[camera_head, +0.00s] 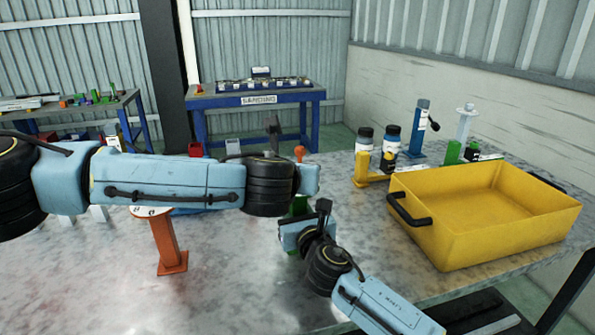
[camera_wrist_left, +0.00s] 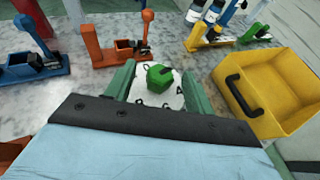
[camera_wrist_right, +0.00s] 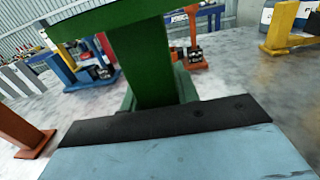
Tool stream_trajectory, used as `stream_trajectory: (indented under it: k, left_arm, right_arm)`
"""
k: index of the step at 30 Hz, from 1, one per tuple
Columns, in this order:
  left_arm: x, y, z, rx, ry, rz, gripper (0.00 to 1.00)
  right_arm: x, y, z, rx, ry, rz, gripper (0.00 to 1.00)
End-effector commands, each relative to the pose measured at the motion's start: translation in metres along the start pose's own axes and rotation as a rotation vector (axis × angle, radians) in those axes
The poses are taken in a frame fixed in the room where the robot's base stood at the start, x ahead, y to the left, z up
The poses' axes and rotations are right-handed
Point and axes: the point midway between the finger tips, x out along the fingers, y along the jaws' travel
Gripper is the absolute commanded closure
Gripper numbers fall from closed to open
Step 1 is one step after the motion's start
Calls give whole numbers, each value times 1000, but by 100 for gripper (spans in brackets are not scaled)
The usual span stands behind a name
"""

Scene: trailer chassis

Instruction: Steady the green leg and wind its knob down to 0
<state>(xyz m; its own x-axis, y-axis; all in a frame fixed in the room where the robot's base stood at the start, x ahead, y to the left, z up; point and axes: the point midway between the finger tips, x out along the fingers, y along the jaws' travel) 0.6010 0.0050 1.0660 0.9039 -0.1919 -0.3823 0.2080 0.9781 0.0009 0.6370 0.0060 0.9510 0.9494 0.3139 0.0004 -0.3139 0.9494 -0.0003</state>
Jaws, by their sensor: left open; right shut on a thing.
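The green leg (camera_wrist_right: 142,65) stands upright between the fingers of my right gripper (camera_wrist_right: 158,92), which is shut on its post below the wide green top. In the head view only a bit of the green leg (camera_head: 299,206) shows behind my arms. The green knob (camera_wrist_left: 160,76) sits on a round white dial (camera_wrist_left: 165,98) with dark letters, partly hidden. My left gripper (camera_wrist_left: 158,70) is open, with one finger on each side of the knob. I cannot tell whether the fingers touch it. The left fingers are hidden in the head view.
An orange-brown leg (camera_head: 167,243) stands on the table to the left. A yellow bin (camera_head: 430,228) with black handles is at the right. Orange (camera_wrist_left: 90,42) and blue (camera_wrist_left: 30,72) holders stand beyond the leg. Bottles (camera_head: 391,145) and a blue post (camera_head: 418,130) stand behind the bin.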

Motion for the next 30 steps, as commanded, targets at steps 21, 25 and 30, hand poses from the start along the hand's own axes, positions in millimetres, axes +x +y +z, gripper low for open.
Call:
stream_trajectory:
  k: [21,25,30]
  left_arm:
    - [21,0,0,0,0,-1,65]
    - [21,0,0,0,0,-1,82]
    - [21,0,0,-2,0,4,91]
  right_arm:
    - [0,-1,-2,-1,3,-2,100]
    - [0,-1,-2,0,3,-2,100]
    - [0,-1,-2,0,3,-2,100]
